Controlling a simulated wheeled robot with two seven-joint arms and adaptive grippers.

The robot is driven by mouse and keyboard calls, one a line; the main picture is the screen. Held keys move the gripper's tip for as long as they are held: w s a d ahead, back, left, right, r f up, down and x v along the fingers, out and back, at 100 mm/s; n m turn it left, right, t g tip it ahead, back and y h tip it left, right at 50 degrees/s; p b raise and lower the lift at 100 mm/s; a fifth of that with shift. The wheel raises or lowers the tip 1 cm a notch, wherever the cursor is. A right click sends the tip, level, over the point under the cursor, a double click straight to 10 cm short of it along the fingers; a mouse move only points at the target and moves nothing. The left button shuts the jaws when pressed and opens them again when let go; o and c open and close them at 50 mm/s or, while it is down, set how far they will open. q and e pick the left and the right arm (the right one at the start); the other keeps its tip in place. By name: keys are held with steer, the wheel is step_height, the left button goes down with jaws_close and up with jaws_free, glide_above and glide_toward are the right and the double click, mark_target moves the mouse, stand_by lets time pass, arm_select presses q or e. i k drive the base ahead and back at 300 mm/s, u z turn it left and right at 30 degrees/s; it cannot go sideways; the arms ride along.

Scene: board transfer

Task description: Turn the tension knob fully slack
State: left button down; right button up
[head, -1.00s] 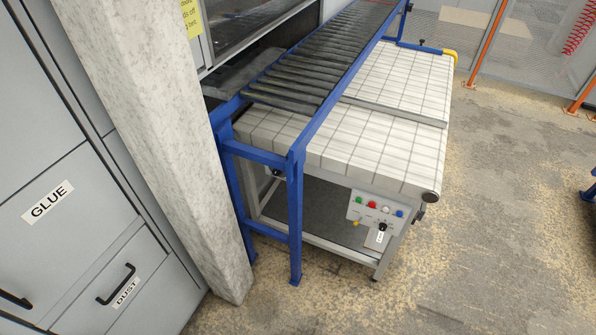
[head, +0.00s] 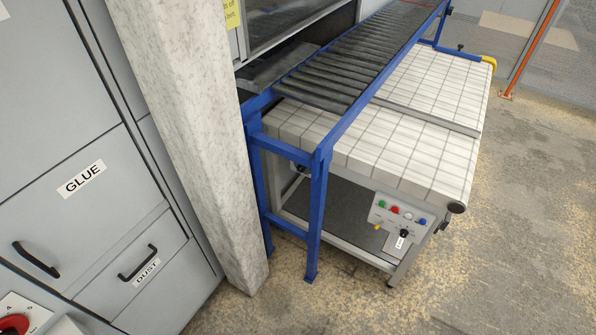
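Several dark knob-like parts show on the table with the gridded white top (head: 400,150), and I cannot tell which is the tension knob. A round black piece (head: 456,208) sits at the table's near right corner. A smaller black knob (head: 443,226) is just below it. Another dark knob (head: 301,168) shows under the top, partly behind the blue frame. A black control (head: 403,233) with a small label sits below the buttons of the grey control panel (head: 396,211). Neither gripper is in view.
A blue-framed roller conveyor (head: 340,60) runs along the table's left side. A pale pillar (head: 190,130) and grey cabinets with GLUE (head: 81,179) and DUST (head: 147,272) labels stand left. A partly cut-off red dial (head: 15,325) shows bottom left. Floor (head: 520,240) is clear on the right.

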mark_target(300, 168)
steer(key=u, duration=1.65)
steer(key=i, duration=0.8)
steer(key=z, duration=1)
